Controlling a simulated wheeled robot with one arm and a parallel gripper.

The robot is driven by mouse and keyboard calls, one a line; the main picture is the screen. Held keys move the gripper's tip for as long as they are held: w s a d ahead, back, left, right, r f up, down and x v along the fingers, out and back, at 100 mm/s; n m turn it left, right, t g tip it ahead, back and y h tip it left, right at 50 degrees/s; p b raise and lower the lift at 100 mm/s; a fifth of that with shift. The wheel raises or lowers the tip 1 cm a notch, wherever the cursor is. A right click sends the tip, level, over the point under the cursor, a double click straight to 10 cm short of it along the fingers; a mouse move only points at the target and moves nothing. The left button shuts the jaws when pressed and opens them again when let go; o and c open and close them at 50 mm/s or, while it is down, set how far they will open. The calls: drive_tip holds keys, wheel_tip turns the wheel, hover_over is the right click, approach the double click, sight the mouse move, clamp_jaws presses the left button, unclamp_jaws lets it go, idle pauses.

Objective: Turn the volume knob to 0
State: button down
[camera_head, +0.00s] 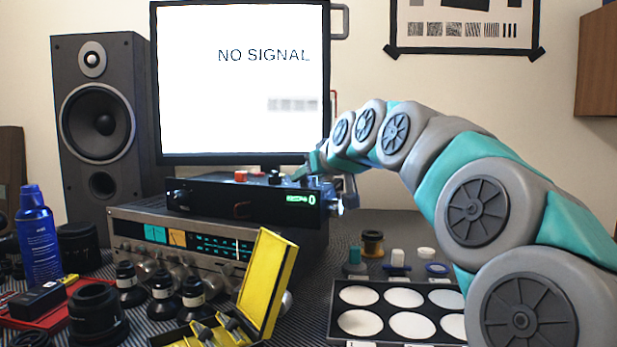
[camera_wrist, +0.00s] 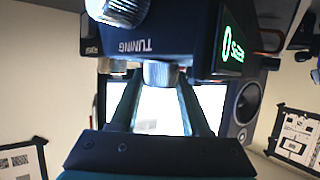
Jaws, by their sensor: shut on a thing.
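A second silver knob (camera_wrist: 120,10) sits nearby. The word TUNING stands upside down between the two knobs; I see no volume label, so I cannot tell which one is the volume knob. A green display (camera_wrist: 232,47) shows a 0 and small text. In the head view, the black box (camera_head: 245,203) shows the same green 0 on its display (camera_head: 300,198). My gripper's fingertips are hard to make out there.
The black box rests on a silver receiver (camera_head: 180,235) in front of a monitor (camera_head: 240,90) reading NO SIGNAL. A speaker (camera_head: 100,120) stands at left. A yellow open case (camera_head: 265,285), lens parts and a tray with white discs (camera_head: 385,295) crowd the front.

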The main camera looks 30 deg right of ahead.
drive_tip(key=shift+r, duration=0.1)
idle(0.3)
drive_tip(key=shift+c, duration=1.8)
unclamp_jaws()
drive_tip(key=v, duration=0.8)
